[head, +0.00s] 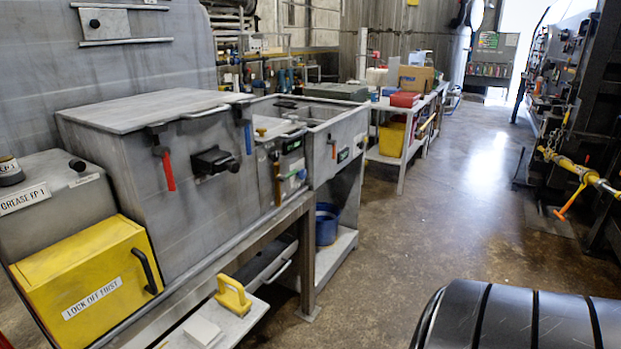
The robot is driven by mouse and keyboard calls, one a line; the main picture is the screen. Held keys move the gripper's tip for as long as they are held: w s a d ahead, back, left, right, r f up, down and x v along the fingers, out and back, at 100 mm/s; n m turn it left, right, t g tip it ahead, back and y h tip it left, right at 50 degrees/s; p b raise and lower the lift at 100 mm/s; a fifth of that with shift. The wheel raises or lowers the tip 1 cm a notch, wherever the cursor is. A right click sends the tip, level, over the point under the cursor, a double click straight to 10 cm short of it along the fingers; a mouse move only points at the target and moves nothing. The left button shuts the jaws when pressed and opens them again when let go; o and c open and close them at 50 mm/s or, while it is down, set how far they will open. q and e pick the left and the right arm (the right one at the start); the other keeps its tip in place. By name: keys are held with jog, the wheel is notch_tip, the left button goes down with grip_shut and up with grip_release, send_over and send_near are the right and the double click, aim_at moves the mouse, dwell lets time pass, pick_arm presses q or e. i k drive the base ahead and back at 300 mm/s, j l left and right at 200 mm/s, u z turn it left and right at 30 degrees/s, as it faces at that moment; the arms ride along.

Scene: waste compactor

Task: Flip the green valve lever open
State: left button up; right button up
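I cannot make out a green valve lever for certain. Coloured levers hang on the grey bins' fronts: a red lever (168,172), a blue lever (248,138) and an orange lever (333,149), all pointing down. Neither of my grippers is in view.
A yellow box (85,275) marked "LOCK OFF FIRST" stands at the front left. A yellow handle (232,296) stands on the low shelf. A blue bucket (327,222) sits under the bench. The floor (430,230) to the right of the bench is clear.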

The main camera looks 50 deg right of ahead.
aim_at(282, 179)
jog(key=l+z, duration=0.1)
jog(key=z, duration=1.55)
jog(key=i+l+u, duration=0.4)
jog(key=i, duration=0.25)
jog(key=i+l+u, duration=0.35)
jog(key=i+l, duration=0.25)
jog(key=i+l+u, duration=0.4)
jog(key=l, duration=0.45)
jog(key=i+j, duration=0.05)
